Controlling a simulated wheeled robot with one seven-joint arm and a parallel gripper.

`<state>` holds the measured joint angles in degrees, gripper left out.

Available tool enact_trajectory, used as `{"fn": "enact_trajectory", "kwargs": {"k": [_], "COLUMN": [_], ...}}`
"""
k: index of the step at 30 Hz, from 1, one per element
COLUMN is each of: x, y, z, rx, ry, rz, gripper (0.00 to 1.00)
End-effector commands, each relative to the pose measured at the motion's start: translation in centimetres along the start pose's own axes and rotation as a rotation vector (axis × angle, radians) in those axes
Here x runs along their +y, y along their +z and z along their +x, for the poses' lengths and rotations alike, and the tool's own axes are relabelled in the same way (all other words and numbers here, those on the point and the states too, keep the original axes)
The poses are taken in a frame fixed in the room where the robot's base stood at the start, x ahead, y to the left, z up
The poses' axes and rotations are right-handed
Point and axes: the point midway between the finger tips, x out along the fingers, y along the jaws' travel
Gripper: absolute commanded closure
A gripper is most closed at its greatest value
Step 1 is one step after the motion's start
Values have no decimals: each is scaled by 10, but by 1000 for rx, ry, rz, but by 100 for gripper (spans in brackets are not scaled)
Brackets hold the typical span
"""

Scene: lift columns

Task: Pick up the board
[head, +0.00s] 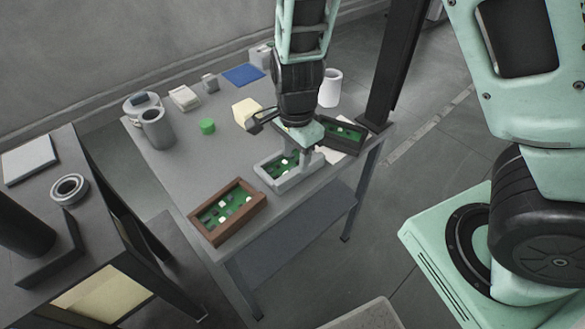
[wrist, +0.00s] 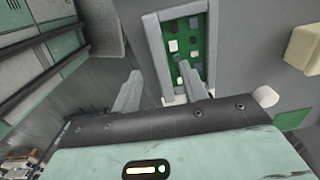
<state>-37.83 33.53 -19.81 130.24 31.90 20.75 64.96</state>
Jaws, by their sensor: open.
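A green board (head: 272,170) with white and dark parts lies in a light grey tray (head: 291,184) near the table's front edge. In the wrist view the board (wrist: 188,46) is ahead of my gripper, inside the grey tray (wrist: 152,52). My gripper (head: 294,162) is open and points down at this tray, covering part of it in the head view.
A brown tray (head: 240,222) and a black tray (head: 358,135), each with a green board, flank the grey one. Behind are a cream block (head: 246,112), a green block (head: 207,126), a grey cup (head: 157,130) and a white cup (head: 330,88). A dark post (head: 396,60) stands right.

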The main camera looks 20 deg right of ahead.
Motion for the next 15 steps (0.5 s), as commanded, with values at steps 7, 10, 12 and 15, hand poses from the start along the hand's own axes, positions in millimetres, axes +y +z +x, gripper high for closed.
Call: {"fn": "enact_trajectory", "kwargs": {"k": [7, 10, 12, 15], "x": [1, 1, 1, 1], "y": [-6, -11, -10, -10], "z": [23, 38, 47, 54], "rx": [0, 0, 0, 0], "ry": [4, 3, 3, 1], "rz": [4, 3, 1, 0], "gripper": [56, 56, 56, 56]}}
